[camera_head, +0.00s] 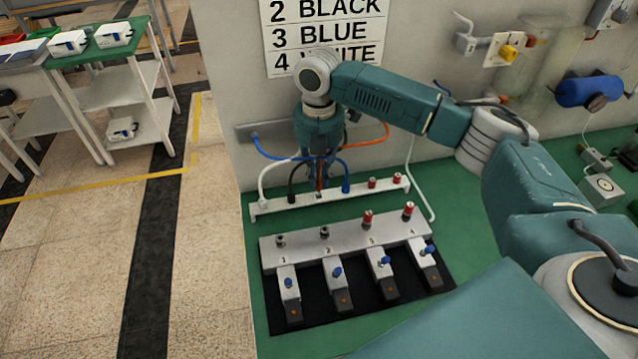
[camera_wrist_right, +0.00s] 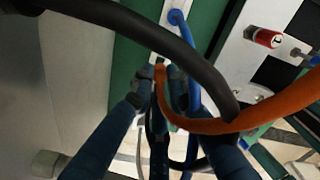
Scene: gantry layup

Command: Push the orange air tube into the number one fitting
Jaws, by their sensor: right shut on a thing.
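My right gripper (camera_head: 320,183) points down over the white tube rack. It is shut on the orange air tube, which shows between the fingertips in the right wrist view (camera_wrist_right: 160,78) and loops out to the right in the head view (camera_head: 376,138). I cannot tell whether the tube's lower end sits in the rack or just above it. The number one fitting (camera_head: 280,240) is a dark, uncapped fitting at the left end of the grey valve manifold (camera_head: 345,240), in front of the rack and apart from the gripper. My left gripper is not in view.
The white rack (camera_head: 270,206) also holds white (camera_head: 262,180), black (camera_head: 292,178) and blue (camera_head: 346,178) tubes close around the gripper. A black tube (camera_wrist_right: 150,35) crosses the wrist view. Fitting two (camera_head: 324,232) is bare; red caps (camera_head: 368,218) top fittings three and four.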

